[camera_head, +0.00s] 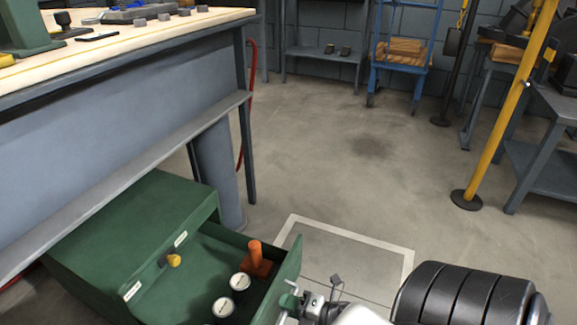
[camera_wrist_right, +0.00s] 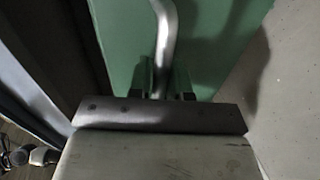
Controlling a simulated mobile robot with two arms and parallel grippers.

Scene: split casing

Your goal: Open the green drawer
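The green drawer (camera_head: 290,272) is pulled out from the green cabinet (camera_head: 130,225) under the workbench in the head view. Inside it stand an orange object (camera_head: 256,262) and two round white-topped items (camera_head: 238,282). My right gripper (camera_head: 292,300) is at the outer side of the drawer front. In the right wrist view, a curved metal handle (camera_wrist_right: 165,35) runs down between the fingers of my right gripper (camera_wrist_right: 162,85), which appear closed on it, against a green panel. My left gripper is not in view.
The workbench (camera_head: 130,40) overhangs the cabinet at left. A pale floor outline (camera_head: 350,237) lies beyond the drawer front. A yellow post (camera_head: 505,115) on a dark base stands at right. The floor in the middle is clear.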

